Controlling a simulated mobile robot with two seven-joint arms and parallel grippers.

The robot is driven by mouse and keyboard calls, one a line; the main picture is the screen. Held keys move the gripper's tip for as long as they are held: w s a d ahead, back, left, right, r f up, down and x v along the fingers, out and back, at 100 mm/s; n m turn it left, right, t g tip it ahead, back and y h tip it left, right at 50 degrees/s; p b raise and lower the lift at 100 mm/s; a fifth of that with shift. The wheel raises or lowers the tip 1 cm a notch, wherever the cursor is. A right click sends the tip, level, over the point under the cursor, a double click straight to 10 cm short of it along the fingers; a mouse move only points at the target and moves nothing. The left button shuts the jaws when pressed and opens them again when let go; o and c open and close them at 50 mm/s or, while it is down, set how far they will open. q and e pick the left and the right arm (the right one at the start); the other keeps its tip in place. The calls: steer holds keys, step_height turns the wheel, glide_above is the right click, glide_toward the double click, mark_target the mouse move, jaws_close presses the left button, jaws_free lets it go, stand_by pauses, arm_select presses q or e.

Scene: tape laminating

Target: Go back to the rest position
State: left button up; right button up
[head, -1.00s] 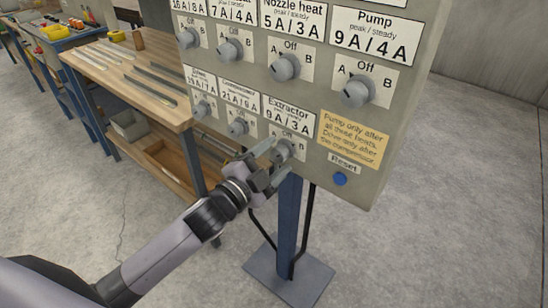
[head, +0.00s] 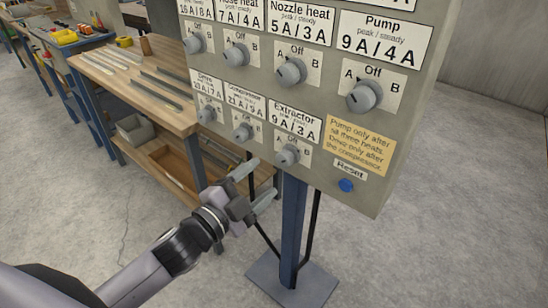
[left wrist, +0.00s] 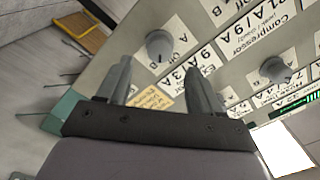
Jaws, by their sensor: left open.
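My left gripper (head: 257,187) is open and empty. It is in front of the control panel (head: 408,100), below and to the left of the Extractor knob (head: 287,155), and apart from it. In the left wrist view my left gripper (left wrist: 160,85) shows its two fingers spread with nothing between them, and a grey knob (left wrist: 159,45) lies beyond them. The panel also carries the Pump knob (head: 364,96), the Nozzle heat knob (head: 291,72) and a blue Reset button (head: 346,185). My right gripper is not in view.
The panel stands on a blue post (head: 292,230) with a flat base plate (head: 310,287). A wooden workbench (head: 150,100) with long metal strips stands behind at the left, with a grey bin (head: 135,130) on its lower shelf. The floor at the right is clear.

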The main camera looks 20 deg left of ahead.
arm_select(q)
steer(key=s+a+f+n+g+y, duration=0.1)
steer(key=s+f+n+g+y, duration=0.1)
steer(key=s+f+n, duration=0.4)
steer(key=s+f+n+g+y, duration=0.1)
steer(key=s+f+n+g, duration=0.3)
steer(key=s+f, duration=0.7)
step_height(320, 180, down, 6)
steer(key=shift+s+a+f+n+g+y, duration=0.15)
steer(key=shift+s+a+n+g+y, duration=0.2)
steer(key=shift+n, duration=0.75)
steer(key=shift+w, duration=0.1)
steer(key=c, duration=0.4)
steer(key=shift+a, duration=0.2)
